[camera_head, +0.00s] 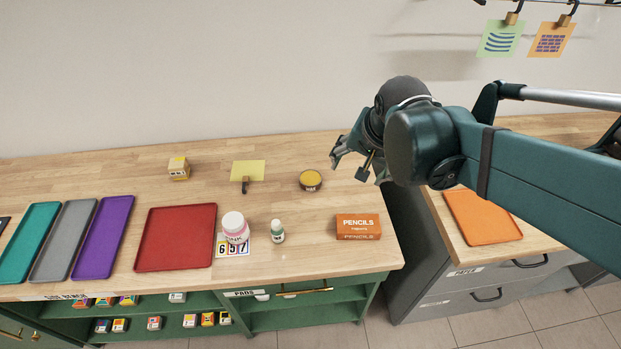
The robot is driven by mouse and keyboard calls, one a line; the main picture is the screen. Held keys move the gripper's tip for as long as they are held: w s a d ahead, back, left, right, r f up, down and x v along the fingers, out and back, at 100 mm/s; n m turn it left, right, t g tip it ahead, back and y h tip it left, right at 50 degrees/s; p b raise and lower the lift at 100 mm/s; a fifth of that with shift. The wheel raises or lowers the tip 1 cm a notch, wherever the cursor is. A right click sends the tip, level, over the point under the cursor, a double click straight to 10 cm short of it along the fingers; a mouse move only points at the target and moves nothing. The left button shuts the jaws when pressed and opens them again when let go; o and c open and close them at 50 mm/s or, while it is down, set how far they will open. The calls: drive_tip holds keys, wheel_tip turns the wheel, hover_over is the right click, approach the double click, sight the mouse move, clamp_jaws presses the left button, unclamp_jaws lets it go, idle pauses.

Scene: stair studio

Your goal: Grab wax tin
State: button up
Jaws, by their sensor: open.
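The wax tin (310,181) is a small round tin with a yellow lid and dark print. It sits flat on the wooden counter, right of the yellow card. My gripper (349,170) is open and empty, to the right of the tin and apart from it. Its fingers point down and to the left. My arm reaches in from the right side, and part of the gripper is hidden behind my wrist.
A yellow card (248,170) and a small yellow box (179,168) are further left. A red tray (175,238) lies front left.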

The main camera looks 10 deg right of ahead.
drive_tip(key=w+a+f+m+g+p, duration=0.25)
drive_tip(key=w+a+m+p, duration=0.2)
drive_tip(key=w+m, duration=0.4)
drive_tip(key=m+g+p, duration=0.2)
drive_tip(key=m+p, duration=0.4)
hover_over(311, 178)
drive_tip(key=shift+d+f, duration=0.1)
drive_tip(key=shift+f, duration=5.2)
drive_tip(key=shift+f+n, duration=0.15)
drive_tip(key=shift+n, duration=0.1)
drive_tip(key=shift+f, duration=1.15)
drive_tip(key=shift+f, duration=0.1)
drive_tip(key=shift+a+f, duration=0.2)
drive_tip(key=shift+f, duration=2.3)
drive_tip(key=c, duration=1.1)
